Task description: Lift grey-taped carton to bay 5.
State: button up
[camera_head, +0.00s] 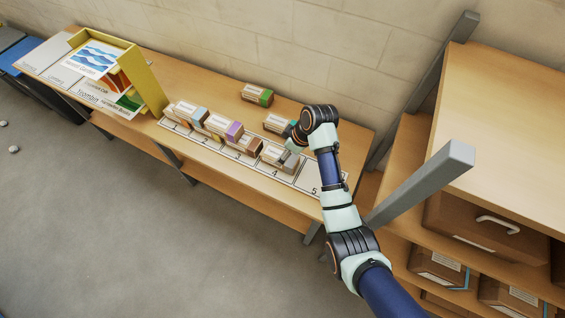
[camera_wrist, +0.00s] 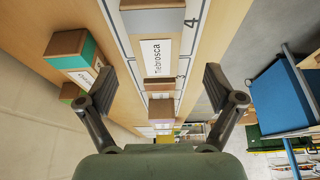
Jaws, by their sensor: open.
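A carton with a grey band (camera_head: 289,161) stands in bay 4 of the numbered strip in the head view. Its grey end (camera_wrist: 152,20) appears at the top edge of the wrist view, partly cut off. Bay 5 (camera_head: 313,174) looks empty, with my arm covering its right part. My gripper (camera_wrist: 160,80) is open and empty. Its fingers are apart on either side of the row in the wrist view. In the head view my gripper (camera_head: 292,136) is small and partly hidden, above the table just behind the bay 4 carton.
A yellow rack (camera_head: 146,82) is at the left. A grey post (camera_head: 420,187) rises beside my arm.

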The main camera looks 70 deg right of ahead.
jog(key=shift+d+b+x, duration=0.2)
jog(key=shift+b+x, duration=0.25)
jog(key=shift+x, duration=0.9)
jog(key=b+x, duration=0.2)
jog(key=x, duration=0.3)
jog(key=shift+f, duration=0.15)
jog(key=c, duration=1.5)
jog(key=shift+c, duration=0.2)
